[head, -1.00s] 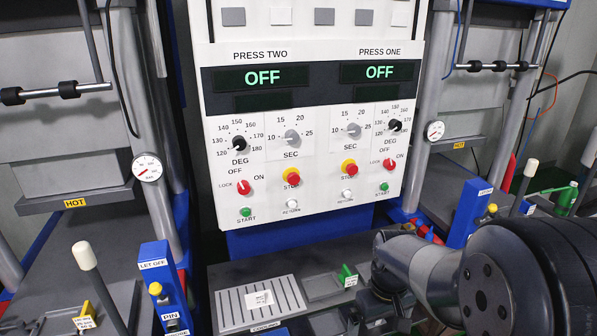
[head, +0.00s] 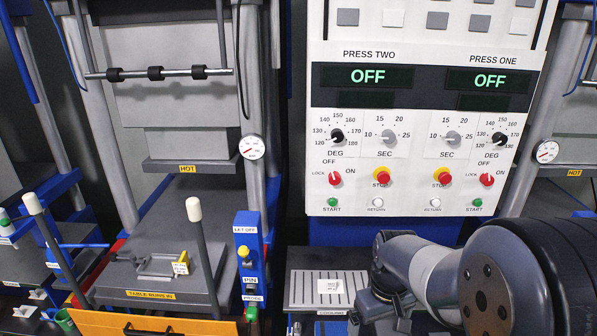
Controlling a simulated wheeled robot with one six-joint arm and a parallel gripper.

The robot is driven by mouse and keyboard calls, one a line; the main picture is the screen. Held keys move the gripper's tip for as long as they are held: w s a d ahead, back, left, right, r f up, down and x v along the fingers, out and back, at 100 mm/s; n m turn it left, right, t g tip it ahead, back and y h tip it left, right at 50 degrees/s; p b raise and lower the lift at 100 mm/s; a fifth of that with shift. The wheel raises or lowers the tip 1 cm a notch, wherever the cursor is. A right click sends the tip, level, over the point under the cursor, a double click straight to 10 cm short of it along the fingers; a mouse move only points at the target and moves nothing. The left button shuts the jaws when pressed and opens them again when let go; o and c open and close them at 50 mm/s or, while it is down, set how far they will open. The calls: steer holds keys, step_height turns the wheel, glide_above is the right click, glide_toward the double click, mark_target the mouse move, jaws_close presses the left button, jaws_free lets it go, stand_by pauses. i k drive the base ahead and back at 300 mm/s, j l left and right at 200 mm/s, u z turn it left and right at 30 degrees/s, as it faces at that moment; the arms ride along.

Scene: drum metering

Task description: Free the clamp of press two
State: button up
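The press left of the panel (head: 425,145), on the side labelled PRESS TWO, has a grey sliding table (head: 120,282) marked "TABLE RUNS IN". On it lies a flat grey clamp-like fixture (head: 150,265) with a yellow block (head: 180,262) at its right end; I cannot tell whether it is fastened. A blue post (head: 247,252) labelled LET OFF, with a yellow knob (head: 244,253), stands to the right of the table. My gripper (head: 378,308) is low at the bottom right, well right of the table and post; its fingertips do not show clearly.
An orange front panel (head: 150,325) lies below. The upper plate (head: 188,167) is marked HOT. A slotted cooling plate (head: 315,290) lies between post and arm. Both panel displays read OFF.

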mark_target(114, 256)
steer(key=u, duration=1.15)
